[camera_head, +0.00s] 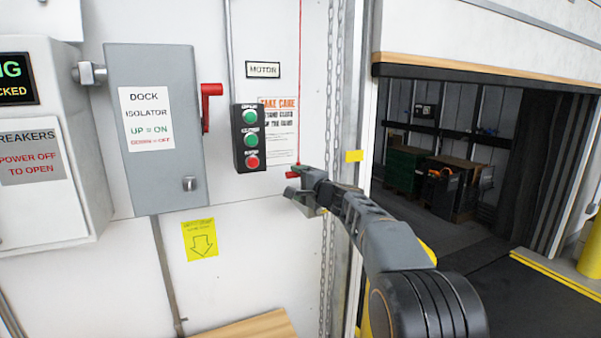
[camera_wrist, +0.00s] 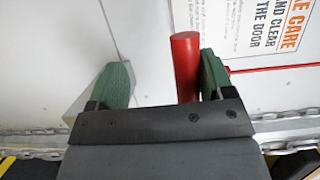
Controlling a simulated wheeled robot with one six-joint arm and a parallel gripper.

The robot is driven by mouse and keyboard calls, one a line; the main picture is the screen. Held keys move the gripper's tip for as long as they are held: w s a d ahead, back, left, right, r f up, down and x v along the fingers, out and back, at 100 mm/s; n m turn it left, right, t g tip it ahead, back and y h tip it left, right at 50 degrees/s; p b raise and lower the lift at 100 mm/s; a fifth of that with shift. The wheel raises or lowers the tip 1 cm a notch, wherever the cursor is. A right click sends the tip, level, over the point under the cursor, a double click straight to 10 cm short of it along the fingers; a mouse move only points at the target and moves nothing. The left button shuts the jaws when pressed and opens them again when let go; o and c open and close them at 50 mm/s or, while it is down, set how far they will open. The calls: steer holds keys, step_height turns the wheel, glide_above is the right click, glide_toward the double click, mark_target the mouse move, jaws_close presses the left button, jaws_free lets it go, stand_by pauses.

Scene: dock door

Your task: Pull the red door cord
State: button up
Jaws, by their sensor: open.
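The red door cord (camera_head: 300,80) hangs down the white wall, right of the warning sign, toward my gripper. In the wrist view the cord (camera_wrist: 270,70) runs in from the right, behind the right finger. A red cylindrical handle (camera_wrist: 186,62) stands between the green fingertips, much closer to the right one. My gripper (camera_head: 293,181) is at the wall beside the cord's lower end. It also shows in the wrist view (camera_wrist: 160,80), open, with a wide gap on the left of the handle. Whether the right finger touches the handle I cannot tell.
A black button box (camera_head: 250,138) with two green buttons and one red button is left of the cord. A grey isolator (camera_head: 155,185) with a red lever (camera_head: 209,100) is further left. A hanging chain (camera_head: 329,110) is close on the right, beside the partly open dock door (camera_head: 470,35).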

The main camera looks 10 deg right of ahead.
steer(key=o, duration=0.5)
steer(key=shift+b+v, duration=3)
steer(key=shift+v, duration=2.05)
steer(key=shift+f, duration=0.1)
